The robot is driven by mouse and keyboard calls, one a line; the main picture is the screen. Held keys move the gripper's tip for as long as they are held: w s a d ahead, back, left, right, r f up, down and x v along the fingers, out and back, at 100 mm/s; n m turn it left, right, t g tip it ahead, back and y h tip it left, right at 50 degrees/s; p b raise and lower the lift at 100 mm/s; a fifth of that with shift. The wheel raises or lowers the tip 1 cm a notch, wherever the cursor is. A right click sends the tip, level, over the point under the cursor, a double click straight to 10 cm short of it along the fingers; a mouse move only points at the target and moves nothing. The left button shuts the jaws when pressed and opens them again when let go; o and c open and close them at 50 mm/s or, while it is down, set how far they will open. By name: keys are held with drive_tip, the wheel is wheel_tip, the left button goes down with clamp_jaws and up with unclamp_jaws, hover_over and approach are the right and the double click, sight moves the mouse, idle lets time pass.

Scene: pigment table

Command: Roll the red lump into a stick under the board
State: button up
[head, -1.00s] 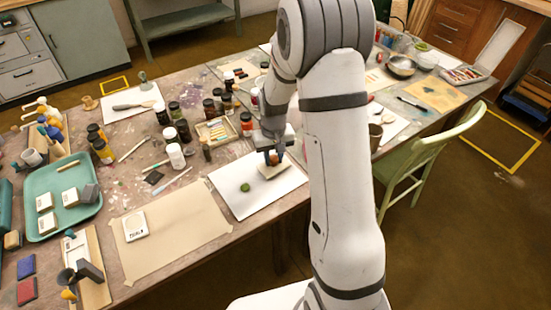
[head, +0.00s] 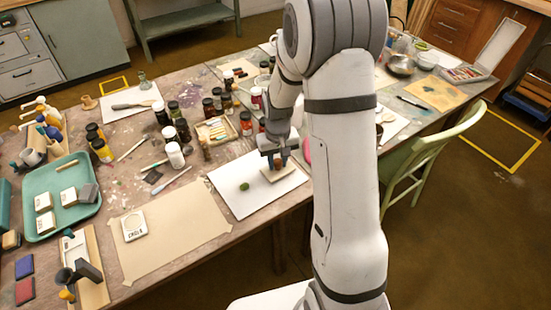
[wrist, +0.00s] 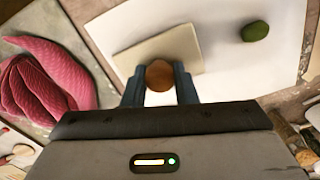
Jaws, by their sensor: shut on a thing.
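The board (wrist: 140,56) is a small pale tan slab with a round orange-brown knob (wrist: 159,76) on top. In the head view the board (head: 279,175) lies over the white sheet (head: 236,203). My gripper (head: 275,161) is above the board, and in the wrist view its two blue fingers are shut on the knob. A dark green lump (head: 244,186) sits on the sheet left of the board; it also shows in the wrist view (wrist: 254,31). No red lump shows on the sheet; I cannot tell what is under the board.
A pink-red folded thing (wrist: 38,75) lies on a grey slab beside the sheet. Paint jars (head: 175,155) and a paint box (head: 215,130) stand behind. A brown paper (head: 180,225) with a white block (head: 134,226) is on the left. A green chair (head: 430,150) stands at the right.

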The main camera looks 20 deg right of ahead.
drive_tip(key=shift+s+d, duration=0.25)
drive_tip(key=shift+s, duration=0.45)
drive_tip(key=shift+s+d, duration=0.2)
drive_tip(key=shift+s, duration=0.45)
drive_tip(key=shift+w+a, duration=0.3)
drive_tip(key=shift+w, duration=0.6)
drive_tip(key=shift+w+a, duration=0.35)
drive_tip(key=shift+w, duration=0.55)
drive_tip(key=shift+w+a, duration=0.3)
drive_tip(key=shift+w, duration=0.6)
drive_tip(key=shift+s+d+b, duration=0.2)
drive_tip(key=shift+s+d, duration=0.05)
drive_tip(key=shift+s, duration=0.45)
drive_tip(key=shift+s+d+b, duration=0.2)
drive_tip(key=shift+s+d, duration=0.05)
drive_tip(key=shift+s, duration=0.45)
drive_tip(key=shift+s+f, duration=0.1)
drive_tip(key=shift+s+d, duration=0.25)
drive_tip(key=shift+s, duration=0.35)
drive_tip(key=shift+s+d, duration=0.2)
drive_tip(key=shift+s, duration=0.4)
drive_tip(key=shift+w+a, duration=0.25)
drive_tip(key=shift+w, duration=0.45)
drive_tip(key=shift+w+a, duration=0.2)
drive_tip(key=shift+w, duration=0.5)
